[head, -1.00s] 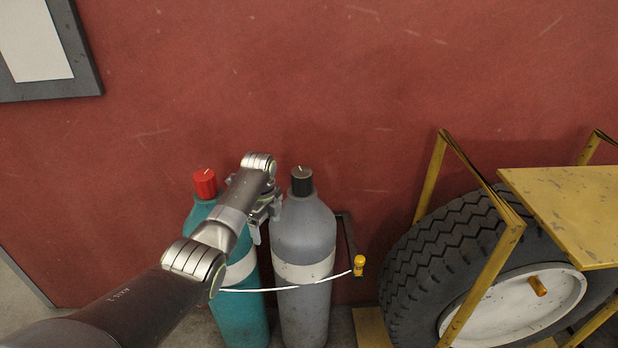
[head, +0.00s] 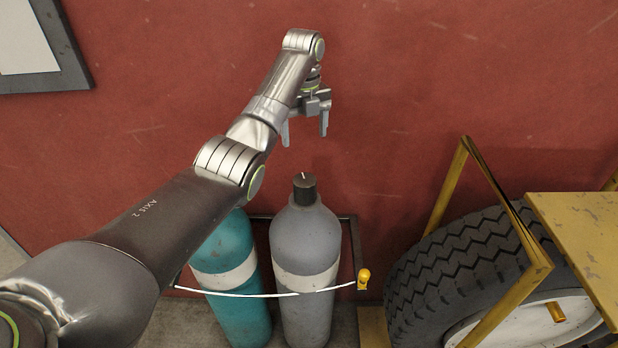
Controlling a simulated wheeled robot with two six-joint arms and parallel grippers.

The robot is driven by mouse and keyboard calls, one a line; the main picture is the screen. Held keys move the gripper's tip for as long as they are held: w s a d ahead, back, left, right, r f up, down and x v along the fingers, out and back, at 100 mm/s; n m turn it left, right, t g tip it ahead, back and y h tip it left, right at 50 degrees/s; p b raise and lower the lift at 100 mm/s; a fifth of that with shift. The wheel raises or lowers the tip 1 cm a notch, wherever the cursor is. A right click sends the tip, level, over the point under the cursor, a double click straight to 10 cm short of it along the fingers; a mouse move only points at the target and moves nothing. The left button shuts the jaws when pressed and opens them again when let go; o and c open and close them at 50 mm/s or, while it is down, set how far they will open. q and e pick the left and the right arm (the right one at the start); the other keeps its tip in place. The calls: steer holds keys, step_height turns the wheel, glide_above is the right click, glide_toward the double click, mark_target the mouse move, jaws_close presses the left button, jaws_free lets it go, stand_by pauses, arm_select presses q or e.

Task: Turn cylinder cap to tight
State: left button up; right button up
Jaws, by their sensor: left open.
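A grey gas cylinder (head: 304,239) with a white band stands upright near the wall. Its black cap (head: 305,188) has a white mark on top. A teal cylinder (head: 226,259) with a white band stands to its left; its top, with any cap, is hidden behind my left arm. My left gripper (head: 305,138) is open and empty, its fingers pointing down. In the picture it is just above the black cap, apart from it. My right gripper is not in view.
A white cord (head: 275,295) runs across the front of both cylinders to a yellow-orange handle (head: 363,279) on a dark frame (head: 352,236). A large tyre (head: 470,262) in a yellow metal stand (head: 578,240) is on the right. The red wall (head: 430,70) is behind.

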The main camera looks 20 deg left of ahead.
arm_select(q)
steer(key=f, duration=0.1)
steer(key=b, duration=0.4)
glide_above(304, 178)
steer(key=f, duration=0.4)
steer(key=shift+s+f, duration=0.2)
steer(key=shift+f, duration=0.15)
step_height(304, 178, down, 5)
steer(key=shift+w+f+p, duration=0.1)
steer(key=shift+w+p, duration=0.05)
steer(key=shift+p, duration=0.85)
step_height(304, 178, down, 5)
steer(key=shift+f, duration=0.6)
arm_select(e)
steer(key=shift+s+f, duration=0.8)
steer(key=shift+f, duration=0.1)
arm_select(q)
steer(key=shift+r+p, duration=0.1)
steer(key=shift+p, duration=0.2)
steer(key=c, duration=1)
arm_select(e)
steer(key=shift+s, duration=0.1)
